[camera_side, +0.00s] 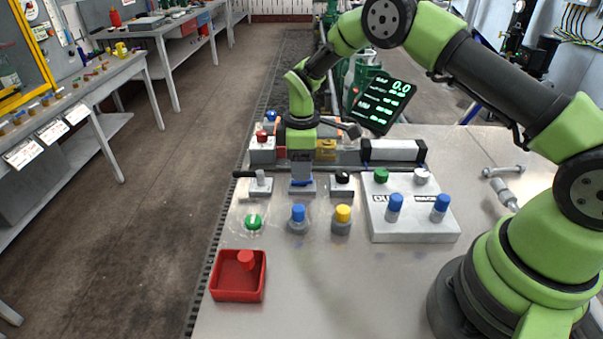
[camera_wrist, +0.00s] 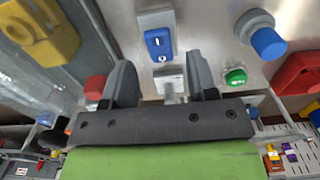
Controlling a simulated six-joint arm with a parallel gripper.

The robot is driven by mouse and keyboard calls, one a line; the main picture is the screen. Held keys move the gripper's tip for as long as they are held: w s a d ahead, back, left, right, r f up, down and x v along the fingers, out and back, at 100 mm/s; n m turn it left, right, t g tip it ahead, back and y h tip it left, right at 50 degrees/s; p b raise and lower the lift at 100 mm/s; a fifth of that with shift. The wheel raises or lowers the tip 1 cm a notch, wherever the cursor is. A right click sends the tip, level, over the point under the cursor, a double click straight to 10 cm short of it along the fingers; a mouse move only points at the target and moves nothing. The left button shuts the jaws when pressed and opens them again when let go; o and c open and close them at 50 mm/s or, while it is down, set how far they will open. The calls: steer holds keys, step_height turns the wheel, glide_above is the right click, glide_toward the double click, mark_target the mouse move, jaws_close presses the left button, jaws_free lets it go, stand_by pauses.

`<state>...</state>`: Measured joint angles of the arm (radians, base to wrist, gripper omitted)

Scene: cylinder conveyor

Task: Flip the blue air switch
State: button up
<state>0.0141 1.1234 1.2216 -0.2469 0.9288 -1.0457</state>
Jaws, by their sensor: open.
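The blue switch (camera_wrist: 158,43), a rocker with white marks in a light housing, shows clearly in the wrist view, just beyond my gripper's fingertips. In the side view a small blue part (camera_side: 301,182) shows on a grey base directly below my gripper (camera_side: 301,168), partly hidden by it. In the wrist view the two dark fingers of my gripper (camera_wrist: 160,66) stand apart with nothing held between them. They point down toward the bench, and the switch lies between their lines. Whether a finger touches it cannot be told.
A grey lever switch (camera_side: 260,183) and a black-knobbed switch (camera_side: 343,183) flank it closely. In front are a green button (camera_side: 253,222), a blue-capped cylinder (camera_side: 298,219) and a yellow-capped cylinder (camera_side: 342,220). A red tray (camera_side: 224,287) holds a red cylinder (camera_side: 246,260). The front centre bench is clear.

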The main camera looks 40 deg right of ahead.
steer(key=shift+f, duration=1.6)
steer(key=shift+c, duration=0.4)
steer(key=c, duration=0.8)
steer(key=shift+s+d+t+y, duration=0.1)
steer(key=shift+t+y, duration=0.7)
steer(key=shift+c, duration=0.2)
steer(key=o, duration=0.9)
steer(key=shift+r, duration=0.1)
steer(key=r, duration=0.3)
steer(key=s+d+r, duration=0.1)
steer(key=r, duration=0.5)
steer(key=shift+s+d+r, duration=0.3)
